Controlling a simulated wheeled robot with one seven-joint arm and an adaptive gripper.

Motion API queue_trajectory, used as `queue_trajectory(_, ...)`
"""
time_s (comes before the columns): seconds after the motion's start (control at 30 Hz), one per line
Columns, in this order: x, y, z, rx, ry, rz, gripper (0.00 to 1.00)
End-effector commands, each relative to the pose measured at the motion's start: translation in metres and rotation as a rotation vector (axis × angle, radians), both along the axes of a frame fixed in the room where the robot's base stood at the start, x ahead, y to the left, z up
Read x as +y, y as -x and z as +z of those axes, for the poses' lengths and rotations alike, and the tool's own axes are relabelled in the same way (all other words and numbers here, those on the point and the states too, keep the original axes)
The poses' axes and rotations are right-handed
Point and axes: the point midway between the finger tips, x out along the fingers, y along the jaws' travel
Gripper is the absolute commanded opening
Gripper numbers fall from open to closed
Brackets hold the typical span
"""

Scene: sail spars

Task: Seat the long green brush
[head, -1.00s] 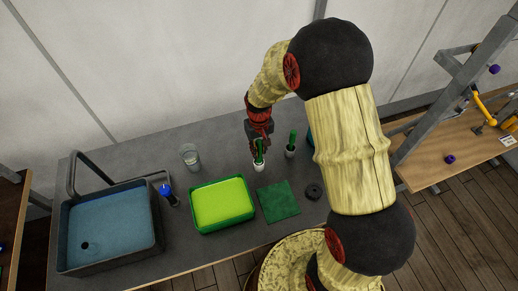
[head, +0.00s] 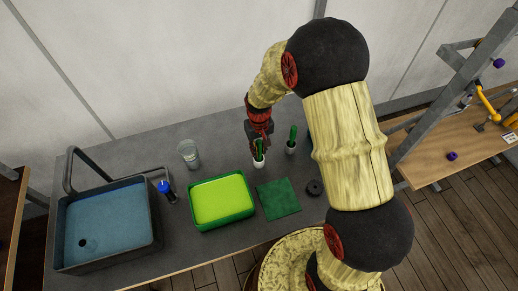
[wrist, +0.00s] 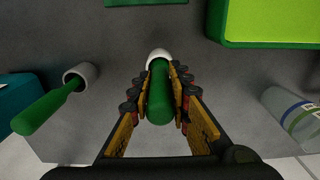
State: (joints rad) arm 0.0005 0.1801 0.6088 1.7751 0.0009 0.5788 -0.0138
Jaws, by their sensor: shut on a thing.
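A green brush handle (wrist: 159,92) stands between the fingers of my gripper (wrist: 158,108), which is shut on it. Its far end meets a small white cup (wrist: 158,55); how deep it sits is hidden. In the head view my gripper (head: 259,136) is above this brush (head: 259,150) and its white cup (head: 258,162). I cannot tell which brush is longer.
A green tray with a lime surface (head: 221,201), a green mat (head: 277,199) and a dark round thing (head: 315,188) lie on the grey table. A clear glass (head: 188,154), a blue-topped item (head: 166,190) and a basin (head: 108,222) stand to the left.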

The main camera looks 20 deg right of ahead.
Motion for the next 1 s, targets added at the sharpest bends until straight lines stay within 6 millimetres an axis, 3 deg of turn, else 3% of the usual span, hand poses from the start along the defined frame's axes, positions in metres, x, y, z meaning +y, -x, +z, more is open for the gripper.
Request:
queue_trajectory(0.47, 0.0000, -0.0001, -0.0049, 0.000, 0.000, 0.000, 0.00)
queue_trajectory(0.5, 0.0000, -0.0001, -0.0049, 0.000, 0.000, 0.000, 0.19)
queue_trajectory(0.87, 0.0000, -0.0001, -0.0048, 0.000, 0.000, 0.000, 0.40)
queue_trajectory(1.0, 0.0000, 0.0000, -0.0048, 0.000, 0.000, 0.000, 0.40)
